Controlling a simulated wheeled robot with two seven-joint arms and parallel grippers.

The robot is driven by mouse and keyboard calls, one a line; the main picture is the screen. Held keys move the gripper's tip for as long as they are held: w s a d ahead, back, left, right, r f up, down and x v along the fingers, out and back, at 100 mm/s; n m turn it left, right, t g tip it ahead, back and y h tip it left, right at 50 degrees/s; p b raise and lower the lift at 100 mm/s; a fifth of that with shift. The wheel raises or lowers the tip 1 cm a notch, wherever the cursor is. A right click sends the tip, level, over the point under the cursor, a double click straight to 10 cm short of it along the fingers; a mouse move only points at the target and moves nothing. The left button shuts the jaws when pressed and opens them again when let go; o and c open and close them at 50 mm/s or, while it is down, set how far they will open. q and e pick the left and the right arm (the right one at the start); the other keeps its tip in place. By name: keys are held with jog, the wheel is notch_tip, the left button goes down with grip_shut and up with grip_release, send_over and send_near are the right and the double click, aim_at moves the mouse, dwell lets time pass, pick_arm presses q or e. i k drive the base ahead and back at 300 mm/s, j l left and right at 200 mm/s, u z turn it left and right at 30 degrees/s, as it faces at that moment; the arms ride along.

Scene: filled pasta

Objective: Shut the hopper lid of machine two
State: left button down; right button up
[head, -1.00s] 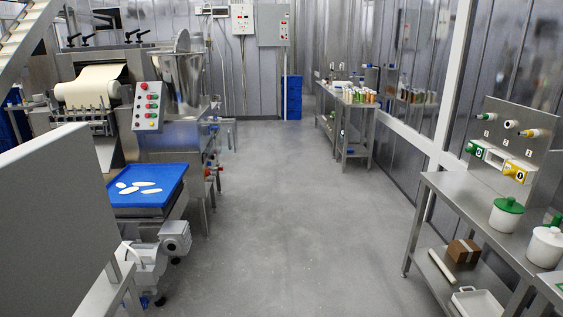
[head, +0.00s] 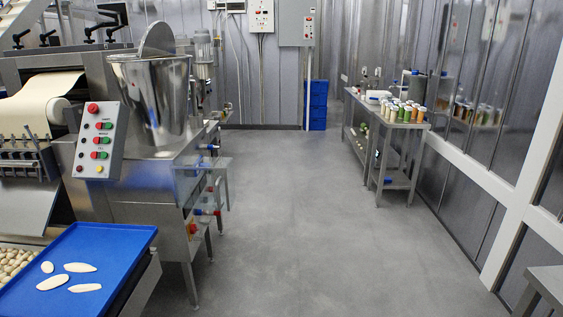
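A steel hopper (head: 152,108) stands on the machine at the left, beyond the control panel. Its round lid (head: 158,38) is raised, standing tilted up at the rim, so the hopper is open. No number marking the machine is readable. Neither of my grippers is in view.
A control panel (head: 97,140) with coloured buttons and a blue tray (head: 85,265) with pale dough pieces are at the left. A steel table (head: 400,125) with several jars stands at the right back. Another table edge (head: 545,282) is at the lower right. The grey floor between is clear.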

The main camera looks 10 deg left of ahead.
aim_at(158, 40)
jog(key=i+j, duration=0.1)
jog(key=i, duration=0.4)
jog(key=i+j+z, duration=0.1)
jog(key=i, duration=0.35)
jog(key=i+j, duration=0.2)
jog(key=i, duration=0.3)
